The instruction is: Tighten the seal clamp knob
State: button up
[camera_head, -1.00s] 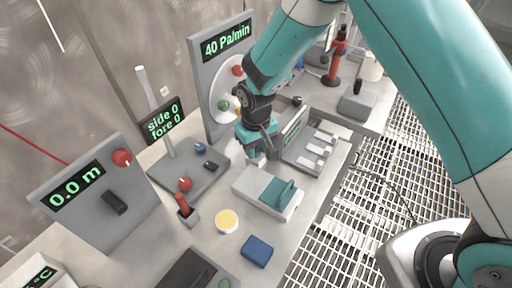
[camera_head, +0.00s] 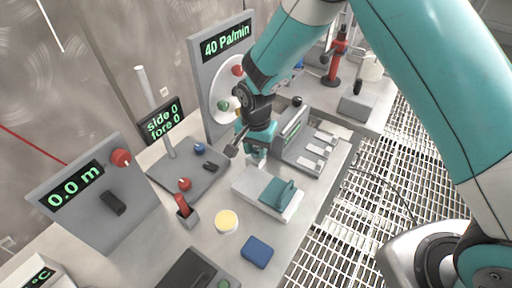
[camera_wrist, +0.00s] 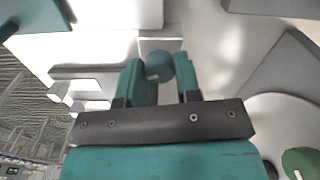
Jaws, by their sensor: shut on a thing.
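The knob (camera_wrist: 159,66), a small dark teal round piece, sits between the two fingers of my gripper (camera_wrist: 160,75) in the wrist view. My gripper is shut on it. A small pale block (camera_wrist: 160,44) shows just beyond the knob. In the head view my gripper (camera_head: 257,153) is low over the bench, in front of the panel (camera_head: 203,72) that reads 40 Pa/min. The knob is mostly hidden there by the gripper. A white disc (camera_head: 219,86) on that panel carries red and green knobs and is partly covered by my wrist.
A grey unit (camera_head: 296,150) with white keys stands close right of my gripper. A yellow-topped disc (camera_head: 227,221) and blue block (camera_head: 257,251) lie nearer.

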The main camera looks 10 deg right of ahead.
aim_at(256, 150)
jog(key=shift+m, duration=2.2)
jog(key=o, duration=0.9)
notch_tip(256, 150, up, 18)
jog(key=shift+f+b, duration=0.25)
jog(key=shift+b, duration=0.5)
jog(key=s+d+r+n+y, duration=0.1)
jog(key=s+r+n, duration=0.1)
jog(key=s+n, duration=0.4)
jog(key=s+d+r+n+y, duration=0.1)
jog(key=s+d+r+n, duration=0.1)
jog(key=s+n, duration=0.4)
jog(key=s+d+r+n+y, duration=0.2)
jog(key=s+n, duration=0.4)
jog(key=s, duration=0.6)
jog(key=shift+r, duration=0.55)
